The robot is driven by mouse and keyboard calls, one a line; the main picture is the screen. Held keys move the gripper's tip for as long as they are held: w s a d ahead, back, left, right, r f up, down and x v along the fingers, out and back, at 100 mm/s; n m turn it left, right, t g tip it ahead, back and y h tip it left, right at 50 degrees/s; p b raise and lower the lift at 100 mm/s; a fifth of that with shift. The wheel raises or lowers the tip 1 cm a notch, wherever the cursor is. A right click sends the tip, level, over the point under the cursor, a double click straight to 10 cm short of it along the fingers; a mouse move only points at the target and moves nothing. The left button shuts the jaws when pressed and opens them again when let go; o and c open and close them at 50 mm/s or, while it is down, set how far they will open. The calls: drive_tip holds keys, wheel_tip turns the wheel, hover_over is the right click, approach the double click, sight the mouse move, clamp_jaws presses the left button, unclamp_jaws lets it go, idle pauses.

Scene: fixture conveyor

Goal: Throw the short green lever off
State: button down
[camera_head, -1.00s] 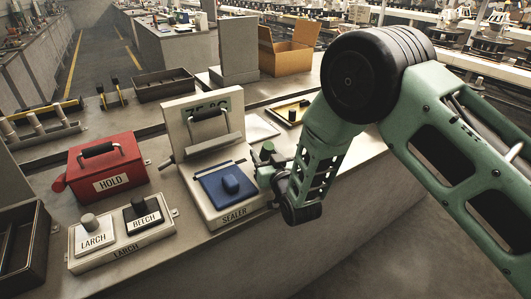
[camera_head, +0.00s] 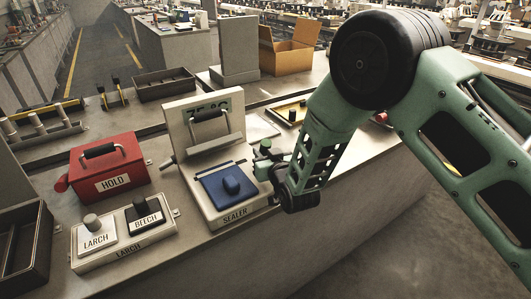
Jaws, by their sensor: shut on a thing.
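The short green lever (camera_head: 265,146) shows as a dark green knob at the right side of the sealer (camera_head: 235,215), close to the bench's front edge. My gripper (camera_head: 268,163) is at the lever, low and to the left of my green forearm. It is shut on the lever. The fingers are small, dark and partly hidden by my wrist, so the exact contact and the lever's base are hard to see. The sealer has a blue pad (camera_head: 220,191) and a raised upright back plate with a black handle.
A red HOLD box (camera_head: 112,184) and a LARCH/BEECH switch panel (camera_head: 126,247) stand left of the sealer. A yellow-edged tray (camera_head: 290,112) lies behind my gripper. A cardboard box (camera_head: 287,58) stands farther back. A red knob (camera_head: 381,117) shows beside my arm.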

drive_tip(key=w+g+h+p, duration=0.1)
drive_tip(key=a+g+h+p, duration=0.1)
drive_tip(key=g, duration=0.1)
drive_tip(key=shift+w+a+r+n+g+p, duration=0.15)
drive_tip(key=shift+w+r+n+g+p, duration=0.15)
drive_tip(key=shift+w+r+p, duration=0.1)
drive_tip(key=shift+w+a+f+g+h+p, duration=0.1)
drive_tip(key=shift+w+a+g+h+p, duration=0.15)
drive_tip(key=shift+g+p, duration=0.4)
drive_tip(key=shift+w+a+f+g+h+p, duration=0.15)
drive_tip(key=shift+w+f+g+h+p, duration=0.15)
drive_tip(key=shift+g+h+p, duration=0.4)
drive_tip(key=shift+p, duration=0.3)
drive_tip(key=c, duration=1.1)
unclamp_jaws()
drive_tip(key=shift+w+f, duration=0.1)
drive_tip(key=b+v, duration=0.2)
drive_tip(key=v, duration=1.5)
drive_tip(key=shift+d+b, duration=0.25)
drive_tip(key=shift+b, duration=0.15)
